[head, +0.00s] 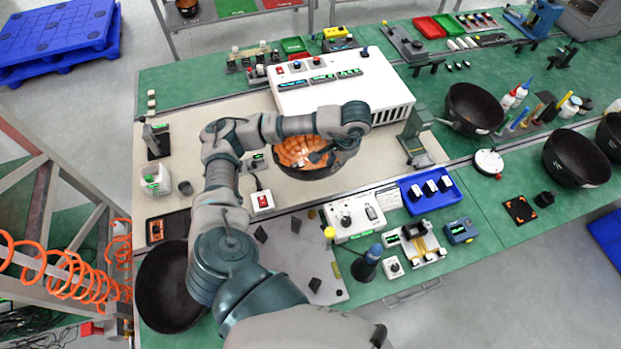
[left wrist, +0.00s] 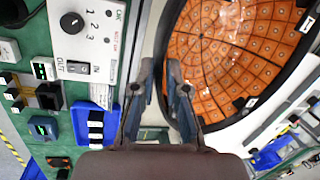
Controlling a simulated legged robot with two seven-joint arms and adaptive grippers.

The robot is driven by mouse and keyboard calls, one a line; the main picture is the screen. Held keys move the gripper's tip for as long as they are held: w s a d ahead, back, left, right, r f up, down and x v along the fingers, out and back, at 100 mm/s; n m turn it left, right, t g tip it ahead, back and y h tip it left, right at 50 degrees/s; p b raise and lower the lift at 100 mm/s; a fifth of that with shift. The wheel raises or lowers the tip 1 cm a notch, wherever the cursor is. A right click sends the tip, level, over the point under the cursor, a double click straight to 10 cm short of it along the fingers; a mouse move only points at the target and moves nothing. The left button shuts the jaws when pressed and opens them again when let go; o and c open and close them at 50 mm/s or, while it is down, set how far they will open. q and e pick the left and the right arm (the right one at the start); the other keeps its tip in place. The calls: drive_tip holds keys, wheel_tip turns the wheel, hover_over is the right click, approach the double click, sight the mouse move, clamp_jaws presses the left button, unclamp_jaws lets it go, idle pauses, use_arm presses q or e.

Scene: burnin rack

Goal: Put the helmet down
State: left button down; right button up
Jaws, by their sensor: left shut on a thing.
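The helmet (head: 300,152) is a dark, bowl-like shell with an orange, tile-patterned lining, its open side facing up. It is over the beige mat in front of the white machine; I cannot tell whether it touches the mat. My left arm reaches over it, and my left gripper (head: 326,154) is at its right side. In the left wrist view the orange lining (left wrist: 235,55) fills the upper right, and the gripper (left wrist: 160,78) has its fingers on either side of the helmet's rim, shut on it. My right gripper is not in view.
The white machine (head: 350,88) stands just behind the helmet, and a green-grey stand (head: 415,135) is to its right. Similar dark shells stand at right (head: 473,108) and lower left (head: 165,290). A blue tray (head: 432,207) is at front right. The beige mat (head: 180,125) has bare room left.

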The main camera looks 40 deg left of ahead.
use_arm(q)
drive_tip(key=shift+s+a, duration=0.25)
drive_tip(key=shift+a, duration=0.2)
drive_tip(key=shift+s+a+f, duration=0.1)
drive_tip(key=shift+a+f, duration=0.05)
drive_tip(key=shift+f, duration=0.15)
wheel_tip(320, 180, down, 9)
drive_tip(key=shift+p, duration=0.4)
drive_tip(key=c, duration=1.2)
unclamp_jaws()
drive_tip(key=shift+f, duration=0.15)
wheel_tip(320, 180, up, 12)
drive_tip(key=d, duration=0.3)
drive_tip(key=shift+w, duration=0.2)
drive_tip(key=shift+f, duration=0.15)
